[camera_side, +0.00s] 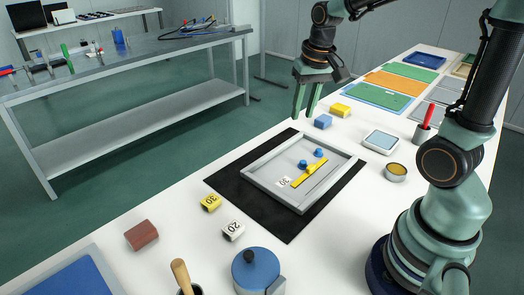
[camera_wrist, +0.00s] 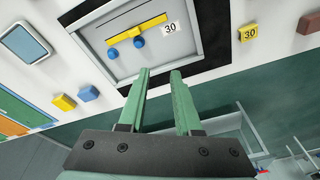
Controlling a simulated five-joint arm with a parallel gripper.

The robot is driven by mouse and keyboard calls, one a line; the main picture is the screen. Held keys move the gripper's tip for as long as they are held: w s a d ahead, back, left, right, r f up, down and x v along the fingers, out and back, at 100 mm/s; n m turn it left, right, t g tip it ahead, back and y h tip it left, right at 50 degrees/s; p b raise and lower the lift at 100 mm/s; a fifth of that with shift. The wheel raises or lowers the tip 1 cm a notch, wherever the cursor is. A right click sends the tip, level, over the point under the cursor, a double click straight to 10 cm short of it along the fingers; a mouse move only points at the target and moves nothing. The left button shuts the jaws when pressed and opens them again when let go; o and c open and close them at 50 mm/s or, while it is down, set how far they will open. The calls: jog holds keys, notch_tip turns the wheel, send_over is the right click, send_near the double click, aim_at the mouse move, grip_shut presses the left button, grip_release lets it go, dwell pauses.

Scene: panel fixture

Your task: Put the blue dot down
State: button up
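Two blue dots, small and round, sit inside a grey-framed panel (camera_side: 259,181). One dot (camera_side: 303,164) is nearer the left and the other (camera_side: 319,153) is to its upper right. In the wrist view the dots (camera_wrist: 113,54) (camera_wrist: 139,42) lie beside a yellow bar (camera_wrist: 137,27). My gripper (camera_side: 304,116) is above the table beyond the panel's far side. The fingertips overlap the panel's rim in that view.
The panel lies on a black mat (camera_side: 226,183). A white tag marked 30 (camera_side: 284,182) is inside it. Blue (camera_side: 323,121) and yellow (camera_side: 341,110) blocks stand near my gripper. A blue-lidded pot (camera_side: 257,272) and a brown block (camera_side: 141,235) stand in front.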

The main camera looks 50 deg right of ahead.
jog(key=s+a+r+n+t, duration=0.3)
jog(key=s+a+r+n, duration=0.1)
jog(key=s+a+n, duration=0.1)
jog(key=s+a, duration=0.1)
jog(key=a, duration=0.1)
jog(key=shift+s+a+r, duration=0.25)
jog(key=shift+s+a, duration=0.05)
jog(key=shift+a, duration=0.1)
